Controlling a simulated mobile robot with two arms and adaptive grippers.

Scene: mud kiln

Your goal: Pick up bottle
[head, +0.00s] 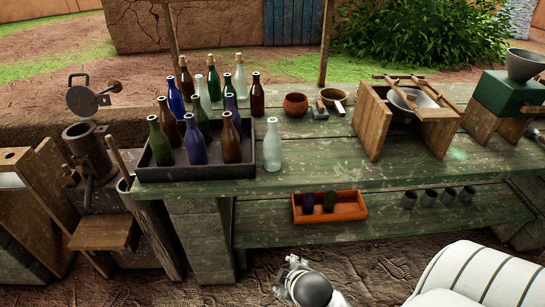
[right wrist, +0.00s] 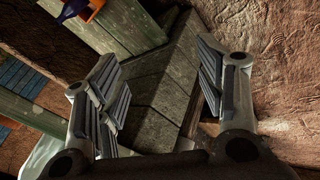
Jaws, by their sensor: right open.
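Several glass bottles stand upright on the green bench. A dark tray (head: 200,172) at its left end holds brown, green, blue and purple ones, including a front brown bottle (head: 231,140) and a front purple bottle (head: 194,142). A pale clear bottle (head: 272,147) stands alone just right of the tray. Corked bottles, such as a green one (head: 214,82), stand at the back. My right gripper (head: 291,265) is low in front of the bench, below the bottles and apart from them. In the right wrist view it (right wrist: 157,72) is open and empty. My left gripper is not in view.
An orange tray (head: 345,213) with two small dark items sits on the lower shelf, above my right gripper; several grey cups (head: 438,197) stand right of it. Bowls (head: 296,104) and a wooden stand (head: 372,125) occupy the benchtop. A bench leg (right wrist: 160,95) is ahead of my right fingers.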

